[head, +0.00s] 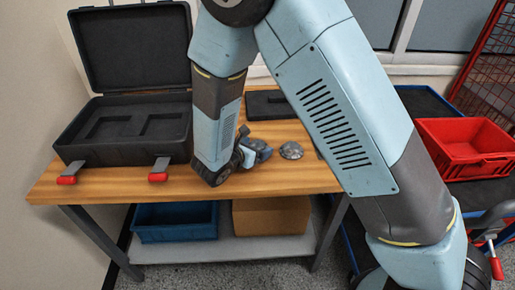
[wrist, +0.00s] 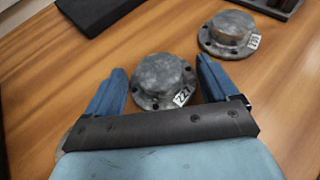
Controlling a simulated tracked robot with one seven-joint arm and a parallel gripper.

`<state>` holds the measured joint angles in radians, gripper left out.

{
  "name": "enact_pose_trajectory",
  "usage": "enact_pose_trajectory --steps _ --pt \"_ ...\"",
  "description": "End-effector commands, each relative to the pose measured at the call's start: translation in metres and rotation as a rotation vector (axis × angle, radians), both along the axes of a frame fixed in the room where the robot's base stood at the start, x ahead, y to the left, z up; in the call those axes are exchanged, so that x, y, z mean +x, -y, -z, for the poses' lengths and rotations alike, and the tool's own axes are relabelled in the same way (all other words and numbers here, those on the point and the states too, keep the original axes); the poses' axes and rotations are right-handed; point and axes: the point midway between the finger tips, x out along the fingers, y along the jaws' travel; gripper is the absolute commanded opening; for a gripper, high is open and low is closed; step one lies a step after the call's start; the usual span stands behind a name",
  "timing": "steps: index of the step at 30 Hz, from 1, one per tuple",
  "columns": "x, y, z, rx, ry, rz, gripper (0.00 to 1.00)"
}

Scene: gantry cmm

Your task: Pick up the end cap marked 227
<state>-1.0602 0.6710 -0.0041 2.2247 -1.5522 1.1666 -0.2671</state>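The end cap marked 227 (wrist: 160,78) is a grey round flanged metal piece lying on the wooden table, with a white label on its flange. My gripper (wrist: 160,82) is open, its two blue fingers on either side of this cap in the wrist view; I cannot tell whether they touch it. A second, similar cap (wrist: 229,32) with a label that seems to read 230 lies beyond it to the right. In the head view one cap (head: 291,150) lies on the table right of my gripper (head: 262,148); the cap at my gripper is mostly hidden there.
An open black case (head: 130,125) stands on the wooden table (head: 90,182) at the left. A black foam tray (head: 268,104) lies at the back. A red crate (head: 465,146) stands at the right. A blue bin (head: 175,222) and a cardboard box (head: 270,216) sit on the lower shelf.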

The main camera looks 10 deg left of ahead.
Motion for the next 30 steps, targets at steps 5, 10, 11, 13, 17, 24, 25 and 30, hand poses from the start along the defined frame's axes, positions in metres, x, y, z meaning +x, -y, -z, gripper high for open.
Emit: enact_pose_trajectory --steps 5,10,11,13,17,24,25,30 --pt "-0.001 0.0 0.001 -0.002 -0.003 -0.002 0.7" --pt "-0.001 0.0 0.001 -0.001 -0.003 -0.002 0.54" --pt "-0.001 -0.001 0.001 -0.001 -0.002 -0.002 0.51" --pt "-0.001 -0.001 0.0 -0.001 -0.002 -0.002 0.46" --pt "-0.001 -0.001 0.0 0.0 0.0 -0.001 0.46" --pt "-0.001 -0.001 -0.008 0.002 0.002 -0.001 0.46" --pt "-0.001 -0.001 -0.01 0.002 0.002 -0.001 0.46" --pt "-0.001 -0.001 -0.035 0.005 0.003 -0.001 0.46"
